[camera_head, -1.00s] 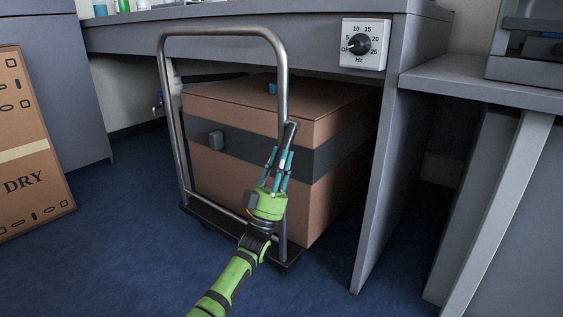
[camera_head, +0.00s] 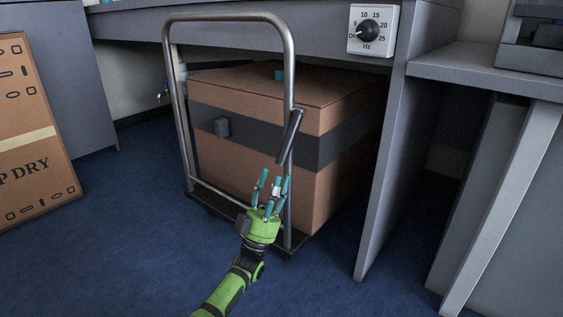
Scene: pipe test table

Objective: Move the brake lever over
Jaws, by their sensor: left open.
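A metal trolley (camera_head: 173,90) stands on the floor with a tall tubular handle frame. The brake lever (camera_head: 290,136) is a dark bar beside the frame's right post. It is tilted, with its top to the right and its lower end to the left. My left gripper (camera_head: 274,176) is green with teal fingertips. It is open and just below the lever's lower end, in front of the right post. I see nothing between its fingers. My right gripper is not in view.
A large brown box (camera_head: 250,165) with a dark band sits on the trolley under the grey table (camera_head: 245,35). A dial panel (camera_head: 371,31) is on the table's front. Another carton (camera_head: 30,140) stands at the left. The blue floor (camera_head: 120,255) in front is clear.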

